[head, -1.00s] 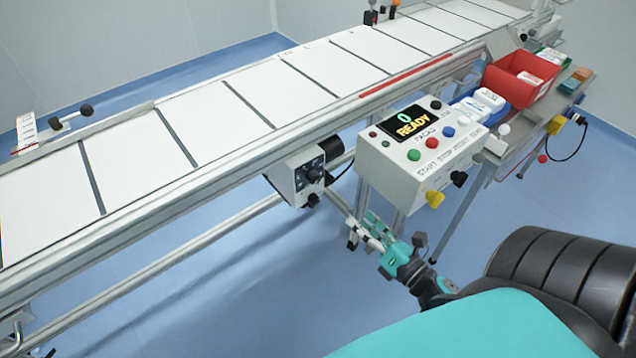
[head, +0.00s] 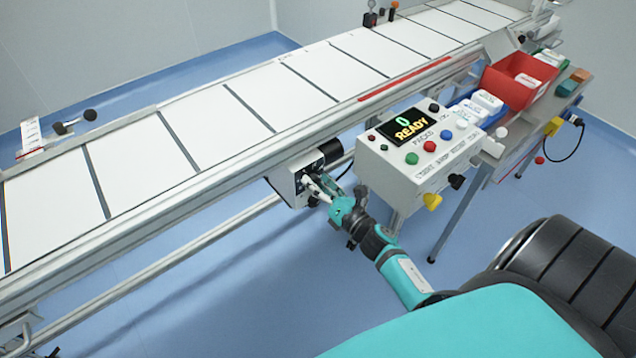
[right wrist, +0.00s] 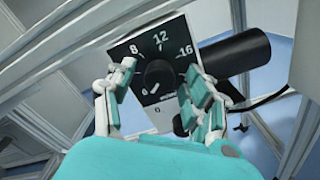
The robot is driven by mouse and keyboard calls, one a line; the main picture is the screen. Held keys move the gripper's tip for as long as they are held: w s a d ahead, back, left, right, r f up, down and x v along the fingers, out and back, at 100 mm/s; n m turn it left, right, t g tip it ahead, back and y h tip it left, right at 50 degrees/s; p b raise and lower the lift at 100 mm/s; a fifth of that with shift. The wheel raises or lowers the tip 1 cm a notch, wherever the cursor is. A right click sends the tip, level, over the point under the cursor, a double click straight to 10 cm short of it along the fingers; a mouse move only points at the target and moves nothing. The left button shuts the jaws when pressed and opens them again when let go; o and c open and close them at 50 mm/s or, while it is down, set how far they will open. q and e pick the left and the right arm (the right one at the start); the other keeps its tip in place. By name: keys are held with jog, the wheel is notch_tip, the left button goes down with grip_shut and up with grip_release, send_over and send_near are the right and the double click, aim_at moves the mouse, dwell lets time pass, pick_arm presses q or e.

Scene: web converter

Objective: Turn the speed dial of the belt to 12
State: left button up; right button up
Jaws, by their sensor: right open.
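The speed dial (right wrist: 158,74) is a dark round knob on a black plate in the right wrist view. The plate carries white numbers, with 8, 12 and 16 readable along the top. A white mark on the knob points to the lower left, away from 12. My right gripper (right wrist: 160,71) is open, its two fingers on either side of the knob; I cannot tell whether they touch it. In the head view, the right gripper (head: 316,186) covers most of the front of the grey drive box (head: 284,187) under the belt. My left gripper is out of view.
The conveyor belt (head: 200,127) runs above the drive box. A control box (head: 420,160) with colored buttons and a display reading 0 READY stands to the right. A black motor cylinder (right wrist: 236,56) is close beside the right finger. A red bin (head: 512,88) is farther right.

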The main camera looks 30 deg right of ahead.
grip_shut()
dwell(0.3)
